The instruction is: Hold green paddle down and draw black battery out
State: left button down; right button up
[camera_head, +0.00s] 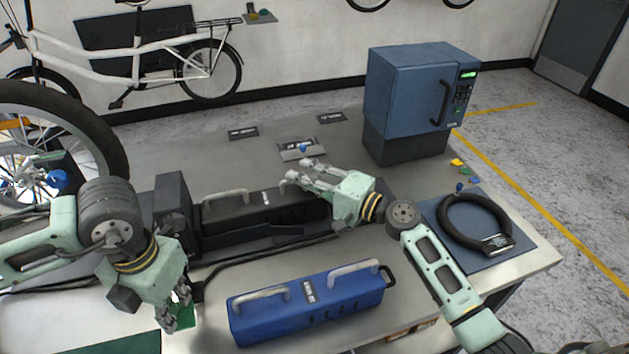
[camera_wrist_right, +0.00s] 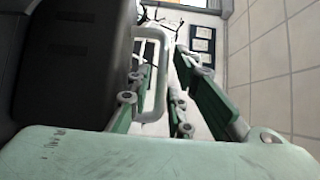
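The black battery (camera_head: 265,210) lies in its dark dock (camera_head: 173,195) at mid-table, with a pale handle (camera_head: 225,196) toward its left end. My right gripper (camera_head: 298,176) is over the battery's right end. In the right wrist view the battery (camera_wrist_right: 70,60) fills the left side, and a pale handle (camera_wrist_right: 150,112) shows between the open fingers (camera_wrist_right: 155,105). The green paddle (camera_head: 184,316) is at the dock's near left side. My left gripper (camera_head: 181,296) points down right at the paddle, partly covering it. Whether it touches, and how far its fingers are shut, cannot be told.
A blue battery (camera_head: 305,310) with two pale handles lies in front of the dock. A dark cable (camera_head: 240,262) runs between them. A blue cabinet (camera_head: 418,85) stands at the back right. A black ring lock (camera_head: 470,200) lies on a mat at right. A bike wheel (camera_head: 60,130) is at left.

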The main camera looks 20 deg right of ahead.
jog(key=shift+c, duration=0.2)
grip_shut()
dwell(0.5)
jog(key=shift+d+f, duration=0.1)
jog(key=shift+d, duration=0.05)
pick_arm(q)
jog(key=shift+a, duration=0.15)
pick_arm(e)
jog(key=shift+d, duration=1.5)
jog(key=d, duration=1.4)
jog(key=shift+r, duration=0.2)
dwell(0.5)
pick_arm(q)
notch_tip(320, 180, up, 7)
dwell(0.8)
